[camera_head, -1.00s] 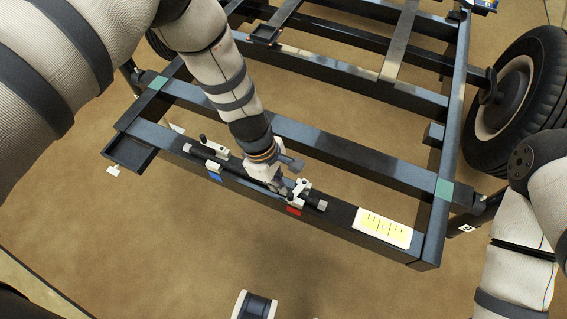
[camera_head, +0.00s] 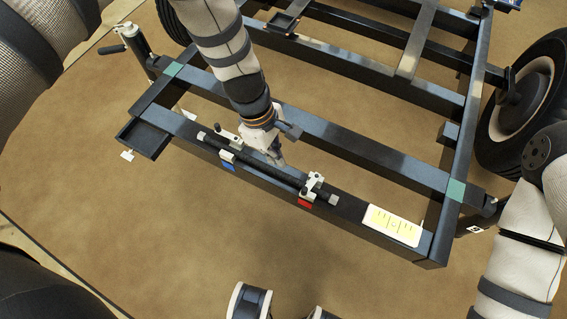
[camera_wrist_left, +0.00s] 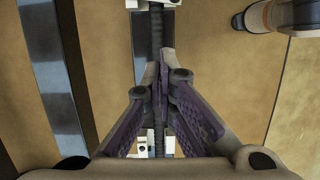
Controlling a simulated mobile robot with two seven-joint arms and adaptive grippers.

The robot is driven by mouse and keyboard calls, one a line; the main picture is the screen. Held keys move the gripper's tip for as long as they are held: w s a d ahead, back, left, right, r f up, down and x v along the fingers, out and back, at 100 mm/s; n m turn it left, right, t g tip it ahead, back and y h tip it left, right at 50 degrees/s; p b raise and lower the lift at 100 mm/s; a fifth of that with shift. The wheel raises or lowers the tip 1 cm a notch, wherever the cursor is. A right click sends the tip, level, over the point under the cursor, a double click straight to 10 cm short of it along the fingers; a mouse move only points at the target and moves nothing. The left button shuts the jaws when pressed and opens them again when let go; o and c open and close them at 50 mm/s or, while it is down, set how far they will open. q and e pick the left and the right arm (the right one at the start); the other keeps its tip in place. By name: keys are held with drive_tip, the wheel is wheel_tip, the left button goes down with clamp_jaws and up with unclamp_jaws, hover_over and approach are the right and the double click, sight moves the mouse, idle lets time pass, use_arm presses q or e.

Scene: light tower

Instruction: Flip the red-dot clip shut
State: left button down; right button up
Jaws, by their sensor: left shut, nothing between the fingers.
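The red-dot clip (camera_head: 313,186) is a small white clip on the dark front beam, above a red mark (camera_head: 305,203). A black rod (camera_head: 265,170) runs along the beam through it. A similar white clip (camera_head: 228,152) with a blue mark sits further left. I cannot tell for sure whether the red-dot clip's flap is fully closed. My left gripper (camera_head: 281,163) is shut and empty, over the rod between the clips, apart from the red-dot clip. In the left wrist view its fingertips (camera_wrist_left: 161,68) meet above the rod, with a white clip (camera_wrist_left: 152,4) at the top edge.
A white and yellow label plate (camera_head: 392,225) lies on the beam's right end. A small dark tray (camera_head: 145,138) is at the left corner. The frame's cross beam (camera_head: 350,157) runs behind. Wheels stand at the far sides. The floor in front is mostly clear.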

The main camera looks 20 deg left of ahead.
use_arm(q)
drive_tip(key=v, duration=0.5)
drive_tip(key=shift+s+d+p, duration=0.1)
drive_tip(key=shift+s+p, duration=0.05)
drive_tip(key=shift+p, duration=0.15)
